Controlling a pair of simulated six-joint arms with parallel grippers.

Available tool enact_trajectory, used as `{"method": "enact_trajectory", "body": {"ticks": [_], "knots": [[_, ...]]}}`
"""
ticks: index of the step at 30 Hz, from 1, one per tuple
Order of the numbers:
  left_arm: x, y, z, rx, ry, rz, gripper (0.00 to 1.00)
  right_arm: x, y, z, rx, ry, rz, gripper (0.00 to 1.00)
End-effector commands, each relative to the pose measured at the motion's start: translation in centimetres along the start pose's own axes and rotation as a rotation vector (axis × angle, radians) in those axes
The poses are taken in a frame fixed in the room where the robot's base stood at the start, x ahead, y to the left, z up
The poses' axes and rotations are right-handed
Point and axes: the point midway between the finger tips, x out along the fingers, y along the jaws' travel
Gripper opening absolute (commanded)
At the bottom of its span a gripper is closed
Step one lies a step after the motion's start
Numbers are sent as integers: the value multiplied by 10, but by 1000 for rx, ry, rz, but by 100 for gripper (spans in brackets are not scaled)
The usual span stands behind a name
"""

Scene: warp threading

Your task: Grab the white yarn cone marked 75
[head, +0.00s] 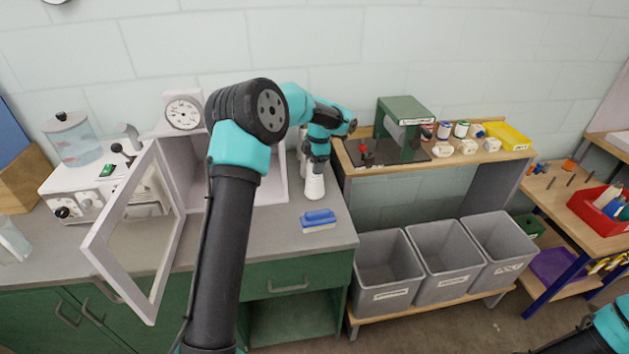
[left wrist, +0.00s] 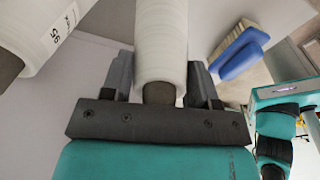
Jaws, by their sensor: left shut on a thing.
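My left gripper (head: 316,162) is shut on a white yarn cone (head: 314,186) over the grey counter, at the right side of the open white cabinet. In the left wrist view, the fingers of my left gripper (left wrist: 160,92) stand on both sides of this cone (left wrist: 162,45), around its dark core. I see no number on the held cone. A second white cone (left wrist: 42,30) is at the upper left of the wrist view, apart from the gripper, with a sideways label that may read 95 or 56. My right gripper is out of view.
A blue brush (head: 318,218) lies on the counter near the held cone. The cabinet's glazed door (head: 172,262) stands open to the left. A green machine (head: 402,112) and several small spools sit on the shelf at right, above grey bins (head: 382,297).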

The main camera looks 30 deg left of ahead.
Motion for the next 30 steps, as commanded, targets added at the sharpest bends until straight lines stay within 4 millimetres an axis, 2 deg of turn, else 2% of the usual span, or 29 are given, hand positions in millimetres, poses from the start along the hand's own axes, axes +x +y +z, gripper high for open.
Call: {"method": "enact_trajectory", "body": {"ticks": [2,13,23,26,30], "knots": [[0,0,0,0,0,0,41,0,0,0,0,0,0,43],[0,0,0,0,0,0,5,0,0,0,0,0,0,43],[-5,0,0,0,-1,1,5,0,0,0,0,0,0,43],[-13,0,-1,0,-2,3,5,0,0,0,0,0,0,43],[-34,0,-3,0,-3,4,5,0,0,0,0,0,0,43]]}}
